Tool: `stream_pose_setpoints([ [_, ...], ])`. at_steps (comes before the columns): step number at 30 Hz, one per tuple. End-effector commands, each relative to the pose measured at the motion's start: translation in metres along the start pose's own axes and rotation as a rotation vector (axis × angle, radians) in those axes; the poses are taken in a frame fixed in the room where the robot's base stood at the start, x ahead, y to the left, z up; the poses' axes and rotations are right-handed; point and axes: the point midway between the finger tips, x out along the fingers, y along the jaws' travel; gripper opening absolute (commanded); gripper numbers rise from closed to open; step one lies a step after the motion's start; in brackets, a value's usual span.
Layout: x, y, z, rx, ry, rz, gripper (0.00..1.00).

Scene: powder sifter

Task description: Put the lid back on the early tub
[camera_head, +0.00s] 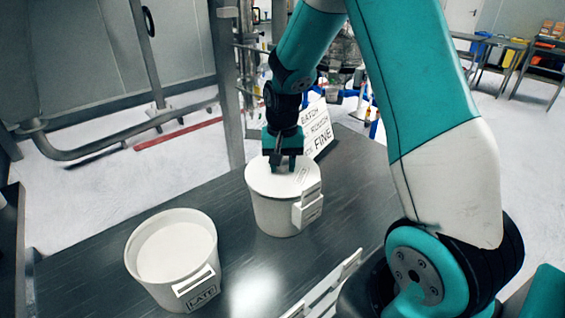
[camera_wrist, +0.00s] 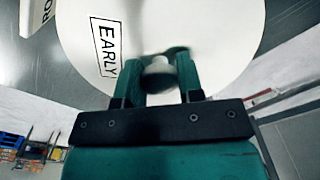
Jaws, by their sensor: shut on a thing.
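My gripper (camera_head: 283,165) is above the far tub and shut on the knob of a white lid (camera_head: 262,179). A second white tub (camera_head: 150,285), labelled "LATE", stands nearer at the left, open, with pale contents.
The dark metal table (camera_head: 100,240) has bare room between and around the tubs. A sign reading "BATCH", "FINE" (camera_head: 318,130) stands behind the far tub. White card holders (camera_head: 325,290) stand at the front edge. A metal post (camera_head: 229,85) rises behind the table.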

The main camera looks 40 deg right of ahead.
Motion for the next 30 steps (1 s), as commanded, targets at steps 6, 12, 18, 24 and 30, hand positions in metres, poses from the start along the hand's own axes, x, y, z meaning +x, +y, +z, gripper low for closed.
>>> stream_pose_setpoints([
  [6,0.0001,0.0,0.0001,0.0,0.0,0.0,0.11],
  [12,0.0001,0.0,0.0001,0.0,0.0,0.0,0.44],
  [18,0.0001,0.0,0.0001,0.0,0.0,0.0,0.64],
  [24,0.0001,0.0001,0.0001,0.0,0.0,0.0,0.9],
  [30,0.0001,0.0001,0.0001,0.0,0.0,0.0,0.9],
])
